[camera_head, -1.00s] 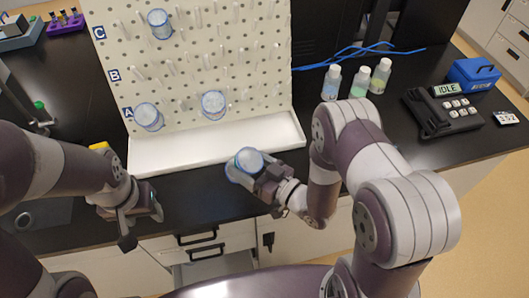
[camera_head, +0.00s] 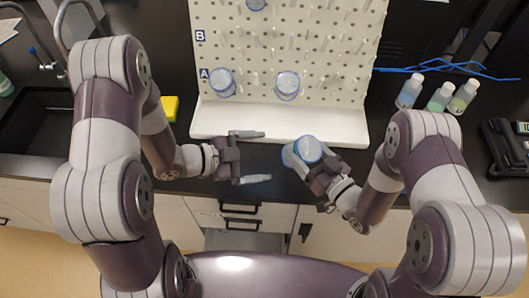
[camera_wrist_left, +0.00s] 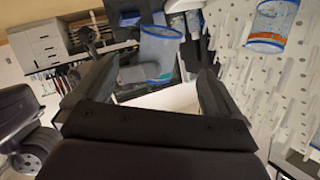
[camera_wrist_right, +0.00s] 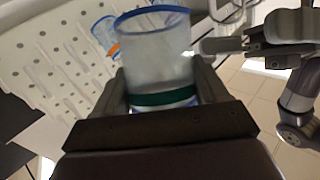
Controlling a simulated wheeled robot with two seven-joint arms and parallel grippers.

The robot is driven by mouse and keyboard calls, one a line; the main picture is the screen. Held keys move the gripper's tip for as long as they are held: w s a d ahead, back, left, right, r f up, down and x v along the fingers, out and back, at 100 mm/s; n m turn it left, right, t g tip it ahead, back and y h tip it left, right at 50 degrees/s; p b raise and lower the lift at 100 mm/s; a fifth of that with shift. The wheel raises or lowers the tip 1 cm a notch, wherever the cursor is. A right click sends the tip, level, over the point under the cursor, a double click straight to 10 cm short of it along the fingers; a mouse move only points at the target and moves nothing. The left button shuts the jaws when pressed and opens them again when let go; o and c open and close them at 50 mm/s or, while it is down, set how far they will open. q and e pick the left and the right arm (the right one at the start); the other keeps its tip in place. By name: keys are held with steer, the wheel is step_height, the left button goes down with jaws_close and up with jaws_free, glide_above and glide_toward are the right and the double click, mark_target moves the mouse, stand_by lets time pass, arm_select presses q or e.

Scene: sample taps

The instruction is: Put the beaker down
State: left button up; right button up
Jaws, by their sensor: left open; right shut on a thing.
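The beaker (camera_head: 303,151) is a clear cup with a blue rim, held in front of the drying board's white ledge. My right gripper (camera_head: 316,167) is shut on it. In the right wrist view the beaker (camera_wrist_right: 160,60) stands between the fingers, with a green band low on its wall. My left gripper (camera_head: 258,157) is open and empty, its fingers pointing right toward the beaker with a gap between. In the left wrist view the beaker (camera_wrist_left: 161,52) shows beyond the open fingers (camera_wrist_left: 150,90).
The white pegboard (camera_head: 290,50) holds other blue-rimmed beakers (camera_head: 222,82) (camera_head: 287,85) on pegs; its white ledge (camera_head: 280,124) is empty. Small bottles (camera_head: 440,96) stand at the right. A yellow sponge (camera_head: 169,107) lies left of the board, and a sink (camera_head: 40,125) is further left.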

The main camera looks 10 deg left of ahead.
steer(key=shift+w, duration=0.1)
arm_select(q)
steer(key=x, duration=1.1)
steer(key=shift+w+d, duration=0.25)
steer(key=shift+c, duration=0.4)
steer(key=c, duration=0.9)
steer(key=shift+c, duration=0.3)
arm_select(e)
steer(key=o, duration=1.1)
steer(key=shift+c, duration=0.2)
steer(key=shift+a, duration=0.1)
